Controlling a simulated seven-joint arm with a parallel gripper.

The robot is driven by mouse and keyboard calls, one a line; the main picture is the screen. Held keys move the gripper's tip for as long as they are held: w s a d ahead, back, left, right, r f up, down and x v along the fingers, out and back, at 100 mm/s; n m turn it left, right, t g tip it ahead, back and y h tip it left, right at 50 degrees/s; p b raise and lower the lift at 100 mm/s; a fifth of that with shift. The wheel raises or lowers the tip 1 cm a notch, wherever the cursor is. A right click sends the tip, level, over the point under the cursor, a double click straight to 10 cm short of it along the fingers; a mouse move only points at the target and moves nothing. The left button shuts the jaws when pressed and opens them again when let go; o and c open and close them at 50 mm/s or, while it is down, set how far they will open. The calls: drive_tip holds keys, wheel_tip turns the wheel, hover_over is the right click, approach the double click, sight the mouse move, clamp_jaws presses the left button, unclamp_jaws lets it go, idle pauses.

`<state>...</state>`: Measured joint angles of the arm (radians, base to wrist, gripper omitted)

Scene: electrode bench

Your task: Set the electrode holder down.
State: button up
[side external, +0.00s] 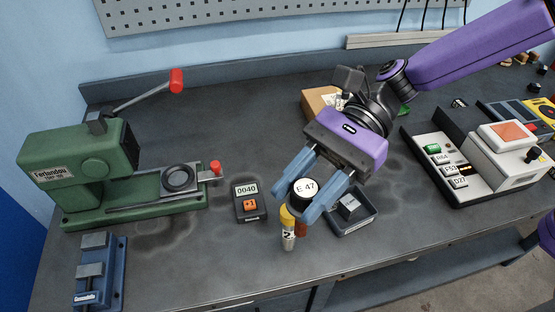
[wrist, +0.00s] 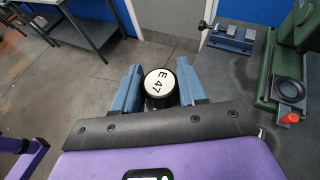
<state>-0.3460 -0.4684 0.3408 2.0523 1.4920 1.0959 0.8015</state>
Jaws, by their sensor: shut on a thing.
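The electrode holder, a round piece with a white top marked E 47 and a dark side, (side external: 304,188) is between the two blue fingers of my gripper (side external: 308,202). My gripper is shut on it, near the bench's front edge in the side view. In the wrist view the holder (wrist: 160,82) sits between the fingertips (wrist: 160,92), label visible, with floor behind it.
A green press (side external: 80,165) stands left. Bench between press and meter is partly clear.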

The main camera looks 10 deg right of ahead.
wheel_tip(320, 180, up, 3)
drive_tip(key=shift+r, duration=0.15)
drive_tip(key=w+d+m+t+y, duration=0.1)
drive_tip(key=w+d+m+t, duration=0.45)
drive_tip(key=w, duration=0.55)
drive_tip(key=w+d+m+t, duration=0.4)
drive_tip(key=w+d+t, duration=0.2)
drive_tip(key=w, duration=0.5)
drive_tip(key=w+a+f, duration=0.4)
drive_tip(key=w+f, duration=0.1)
drive_tip(key=f, duration=0.4)
drive_tip(key=w+a+f, duration=0.3)
drive_tip(key=w+f, duration=0.3)
drive_tip(key=f, duration=0.3)
drive_tip(key=shift+a, duration=0.35)
drive_tip(key=shift+f+g, duration=0.2)
drive_tip(key=shift+g, duration=0.05)
